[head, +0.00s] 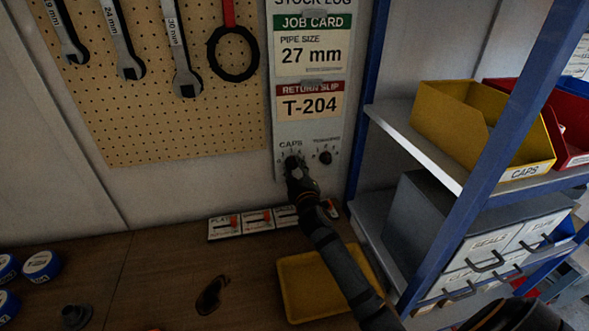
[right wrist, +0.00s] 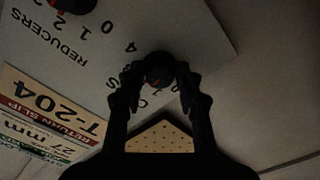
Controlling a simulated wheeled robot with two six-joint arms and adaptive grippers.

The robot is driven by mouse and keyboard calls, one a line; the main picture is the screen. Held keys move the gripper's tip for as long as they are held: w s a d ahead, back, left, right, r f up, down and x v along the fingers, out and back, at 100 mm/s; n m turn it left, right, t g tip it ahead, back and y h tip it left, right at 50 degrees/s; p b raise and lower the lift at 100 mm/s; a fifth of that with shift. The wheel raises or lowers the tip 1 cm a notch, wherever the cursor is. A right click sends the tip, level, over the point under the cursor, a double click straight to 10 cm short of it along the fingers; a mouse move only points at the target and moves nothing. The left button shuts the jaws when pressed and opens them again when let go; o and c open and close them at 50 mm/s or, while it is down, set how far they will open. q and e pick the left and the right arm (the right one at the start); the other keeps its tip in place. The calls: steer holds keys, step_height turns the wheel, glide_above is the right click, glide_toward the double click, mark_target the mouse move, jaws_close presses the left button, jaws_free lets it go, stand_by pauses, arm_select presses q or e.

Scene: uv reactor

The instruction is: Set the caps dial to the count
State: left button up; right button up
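The caps dial (right wrist: 159,68) is a round black knob with a small red mark, on the pale wall panel (head: 308,130). My right gripper (head: 293,165) is at this dial and covers most of it in the head view. In the right wrist view its two fingers (right wrist: 159,76) close on opposite sides of the knob, seemingly touching it. The fingers hide part of the CAPS label and scale, so I cannot tell the number set. The yellow CAPS bin (head: 430,115) stands on the shelf at right; its contents do not show. My left gripper is not in view.
The reducers dial (head: 325,157) is just right of the caps dial. Below are labelled cards with red sliders (head: 257,220) and a yellow tray (head: 300,280) under my right arm. A blue shelf post (head: 366,100) stands close right of the panel. Wrenches hang at left.

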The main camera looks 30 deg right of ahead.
jaws_close()
steer(key=shift+f+m+b, duration=0.15)
steer(key=shift+m+b, duration=0.35)
steer(key=m+b, duration=0.2)
steer(key=shift+m, duration=0.4)
steer(key=shift+m+b, duration=1.55)
steer(key=shift+m, duration=0.65)
steer(key=o, duration=0.5)
jaws_free()
